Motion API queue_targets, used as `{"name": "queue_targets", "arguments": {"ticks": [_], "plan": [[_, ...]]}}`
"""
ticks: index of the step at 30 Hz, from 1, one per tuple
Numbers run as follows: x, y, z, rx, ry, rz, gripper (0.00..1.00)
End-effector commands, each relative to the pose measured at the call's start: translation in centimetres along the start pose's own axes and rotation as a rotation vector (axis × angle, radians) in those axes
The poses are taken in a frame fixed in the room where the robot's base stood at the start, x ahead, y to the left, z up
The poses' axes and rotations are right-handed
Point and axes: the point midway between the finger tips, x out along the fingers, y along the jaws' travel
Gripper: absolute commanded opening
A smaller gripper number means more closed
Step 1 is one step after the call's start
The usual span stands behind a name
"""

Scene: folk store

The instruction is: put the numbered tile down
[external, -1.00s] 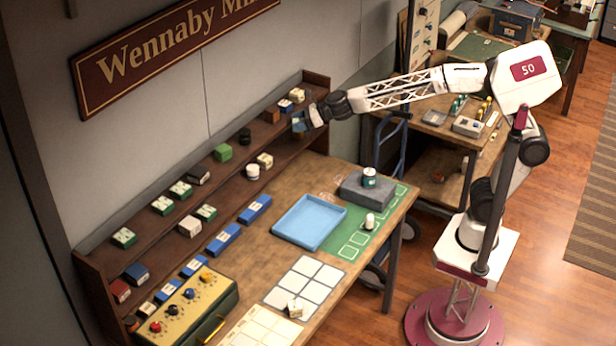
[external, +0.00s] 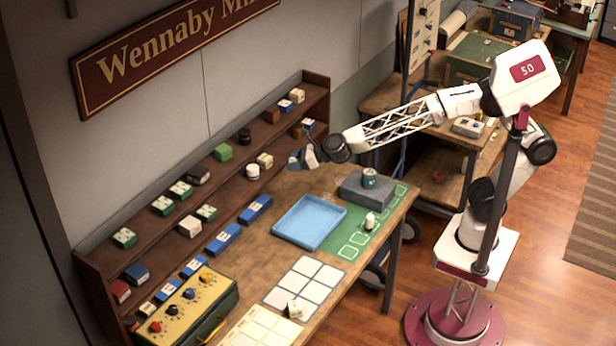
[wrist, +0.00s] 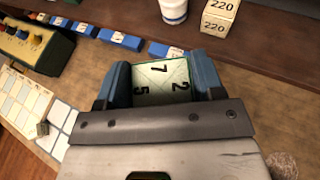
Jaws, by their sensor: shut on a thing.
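My gripper (external: 296,161) is in front of the lower shelf, above the back of the workbench. It is shut on a numbered tile. In the wrist view the tile (wrist: 162,77) is a pale square with green edges and the black figures 7, 2 and 5. The tile sits between the two blue fingers of my gripper (wrist: 162,88). In the external view the tile is too small and covered to make out.
A blue tray (external: 283,238), a green mat (external: 341,255) and a white grid sheet (external: 276,300) lie on the bench. The wooden shelf (external: 318,95) holds several small blocks. A yellow knob panel (external: 182,322) stands front left.

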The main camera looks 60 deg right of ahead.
Motion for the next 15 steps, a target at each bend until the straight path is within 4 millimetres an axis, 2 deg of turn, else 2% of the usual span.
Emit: {"name": "queue_targets", "arguments": {"ticks": [15], "plan": [[1.7, 3.6, -4.3, 0.037, 0.002, -0.093, 0.34]]}}
